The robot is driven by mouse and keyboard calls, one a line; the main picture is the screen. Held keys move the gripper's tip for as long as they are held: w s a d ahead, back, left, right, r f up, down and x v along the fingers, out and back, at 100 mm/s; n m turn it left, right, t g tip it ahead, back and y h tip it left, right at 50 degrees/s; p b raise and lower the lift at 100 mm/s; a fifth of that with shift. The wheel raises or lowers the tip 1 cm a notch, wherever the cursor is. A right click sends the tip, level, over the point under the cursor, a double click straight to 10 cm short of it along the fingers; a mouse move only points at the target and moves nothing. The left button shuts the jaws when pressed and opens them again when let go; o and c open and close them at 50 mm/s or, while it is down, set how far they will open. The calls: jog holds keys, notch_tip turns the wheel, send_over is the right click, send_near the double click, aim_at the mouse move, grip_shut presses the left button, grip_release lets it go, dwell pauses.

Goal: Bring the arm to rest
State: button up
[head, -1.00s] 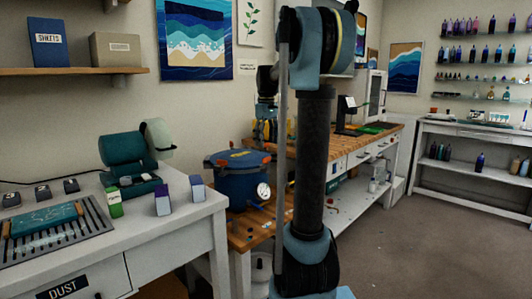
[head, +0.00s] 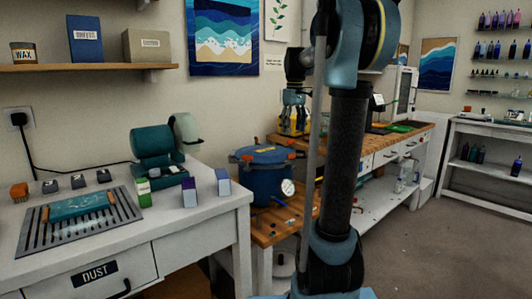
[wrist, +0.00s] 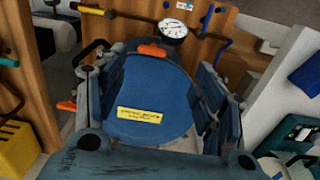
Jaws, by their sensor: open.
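My arm stands upright in the middle of the head view, bent over at the top. My gripper (head: 294,125) hangs fingers down behind the arm's column, partly hidden by it. In the wrist view my gripper (wrist: 153,75) is open, its two fingers spread on either side of the blue lid of the pressure pot (wrist: 150,95). Nothing shows between the fingers, and the lid lies beyond them. In the head view the blue pot (head: 265,180), with orange clamps and a round gauge, stands on the low wooden bench, below and left of the gripper.
A white table (head: 195,215) at left holds a slatted rack (head: 75,222) with a teal board, a teal machine (head: 155,150) and small boxes. A wooden workbench (head: 390,140) runs behind my arm. A yellow item stands near the gripper. The floor (head: 440,240) at right is clear.

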jog(key=s+f+m+t, duration=0.1)
jog(key=s+f+m, duration=0.2)
jog(key=s+f, duration=1.1)
jog(key=s+f+m+t, duration=0.1)
jog(key=s+f+m, duration=0.2)
jog(key=s+f, duration=1.1)
jog(key=s, duration=0.5)
jog(key=shift+f+m, duration=0.3)
jog(key=shift+m, duration=0.1)
jog(key=shift+w+f, duration=0.2)
jog(key=shift+w, duration=0.2)
